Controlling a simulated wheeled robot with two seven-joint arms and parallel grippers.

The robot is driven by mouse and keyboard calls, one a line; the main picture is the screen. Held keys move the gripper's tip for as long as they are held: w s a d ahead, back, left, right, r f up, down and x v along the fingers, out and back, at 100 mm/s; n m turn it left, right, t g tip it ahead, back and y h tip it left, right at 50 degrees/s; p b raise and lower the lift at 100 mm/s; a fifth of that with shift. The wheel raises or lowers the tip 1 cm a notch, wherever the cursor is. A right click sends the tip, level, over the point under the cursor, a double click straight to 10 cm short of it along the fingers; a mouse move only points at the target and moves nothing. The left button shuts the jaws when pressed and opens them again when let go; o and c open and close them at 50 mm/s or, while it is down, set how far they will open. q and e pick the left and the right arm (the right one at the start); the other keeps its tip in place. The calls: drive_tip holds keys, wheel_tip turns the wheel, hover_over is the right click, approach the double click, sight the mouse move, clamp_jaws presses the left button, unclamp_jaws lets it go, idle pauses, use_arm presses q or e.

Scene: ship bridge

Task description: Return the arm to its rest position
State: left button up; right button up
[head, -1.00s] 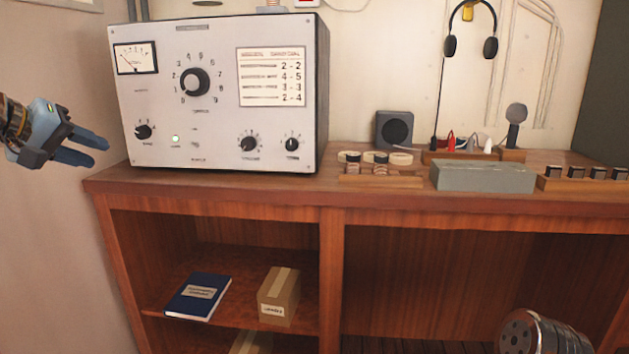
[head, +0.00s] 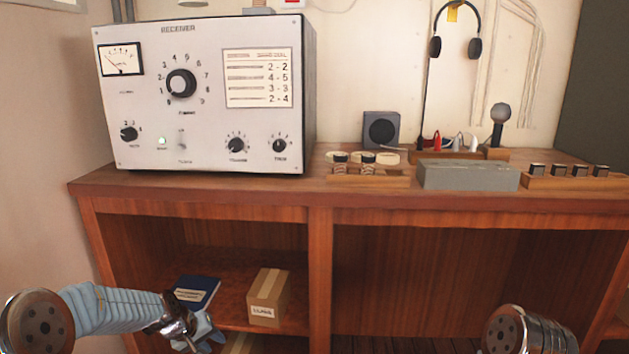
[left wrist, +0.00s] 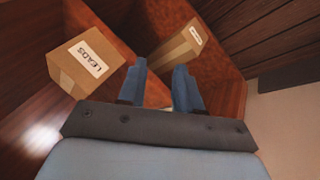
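My left gripper (head: 196,338) is low in the head view, in front of the lower left shelf and overlapping the blue book. In the left wrist view its two blue fingers (left wrist: 160,76) stand apart with nothing held between them. My left arm reaches in from the bottom left corner, bent low below the desk top. My right gripper is out of view; only a round metal part of my right arm (head: 525,332) shows at the bottom right.
A receiver (head: 205,100) stands on the desk (head: 230,195). The shelf holds a blue book (head: 196,288) and a cardboard box (head: 268,297); a box labelled LEADS (left wrist: 85,64) is near the left fingers. A grey block (head: 468,176), speaker and headset are farther right. The right shelf bay looks empty.

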use_arm(q)
drive_tip(key=s+d+f+m+g, duration=0.1)
drive_tip(key=s+d+f, duration=0.4)
drive_tip(key=s+f, duration=0.25)
drive_tip(key=s+d+f+m+g, duration=0.1)
drive_tip(key=s+d+f+g, duration=0.1)
drive_tip(key=s+d+f, duration=0.45)
drive_tip(key=s+d+f+m, duration=0.1)
drive_tip(key=s+d+f, duration=0.1)
drive_tip(key=s, duration=0.6)
drive_tip(key=s+d+f+g+h, duration=0.1)
drive_tip(key=s+f, duration=0.3)
drive_tip(key=s, duration=0.4)
drive_tip(key=shift+s+d+f+m, duration=0.2)
drive_tip(key=shift+s+d+m, duration=0.2)
drive_tip(key=shift+d, duration=0.05)
